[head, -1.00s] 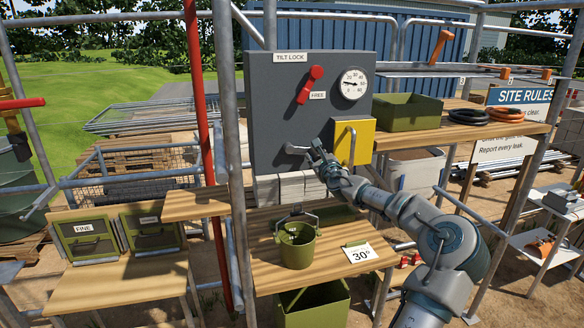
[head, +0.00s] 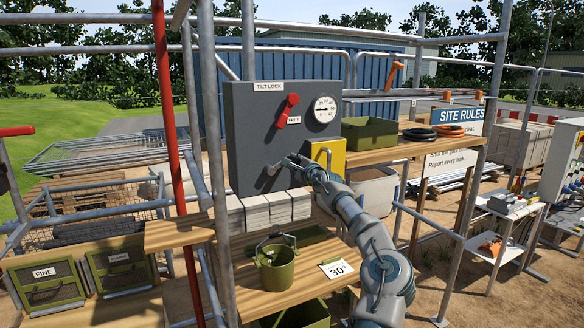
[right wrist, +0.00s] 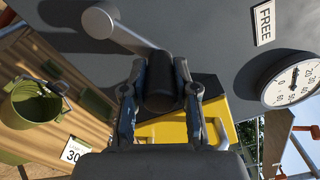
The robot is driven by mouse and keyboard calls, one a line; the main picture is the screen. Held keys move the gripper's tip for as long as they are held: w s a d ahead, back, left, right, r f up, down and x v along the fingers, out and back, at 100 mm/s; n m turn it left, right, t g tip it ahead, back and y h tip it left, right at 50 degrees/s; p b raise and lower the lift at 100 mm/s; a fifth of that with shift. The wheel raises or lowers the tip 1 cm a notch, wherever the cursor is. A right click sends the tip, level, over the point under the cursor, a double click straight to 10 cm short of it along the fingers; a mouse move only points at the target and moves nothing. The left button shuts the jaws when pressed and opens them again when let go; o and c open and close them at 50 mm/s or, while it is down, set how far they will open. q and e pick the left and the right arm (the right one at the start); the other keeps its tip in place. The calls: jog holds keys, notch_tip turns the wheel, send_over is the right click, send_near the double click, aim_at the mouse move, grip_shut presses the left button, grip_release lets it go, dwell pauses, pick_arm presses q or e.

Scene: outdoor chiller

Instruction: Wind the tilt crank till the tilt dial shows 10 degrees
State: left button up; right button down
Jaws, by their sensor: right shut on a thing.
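The tilt crank (head: 272,169) is a grey arm low on the dark grey panel (head: 255,130), and its black grip (right wrist: 160,82) shows in the right wrist view. My right gripper (head: 291,162) is shut on this grip, one finger on each side of it. The tilt dial (head: 325,109), white and round, sits at the panel's upper right; it also shows in the right wrist view (right wrist: 292,80). Its needle is too small to read exactly. The red tilt lock lever (head: 288,110) stands tilted beside the FREE label. My left gripper is not in view.
A yellow box with a grey handle (head: 338,152) sits right of the crank. White blocks (head: 262,207) lie under the panel. A green bucket (head: 276,268) and a 30° card (head: 337,268) are on the lower shelf. A red pole (head: 167,130) stands left.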

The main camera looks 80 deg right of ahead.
jog(key=shift+r, duration=0.2)
jog(key=c, duration=1.1)
grip_release()
jog(key=shift+c, duration=0.2)
jog(key=shift+o, duration=1.3)
jog(key=shift+d+f, duration=0.15)
jog(key=shift+d, duration=0.05)
jog(key=shift+s+a, duration=0.3)
jog(key=shift+a, duration=0.05)
jog(key=v, duration=1.1)
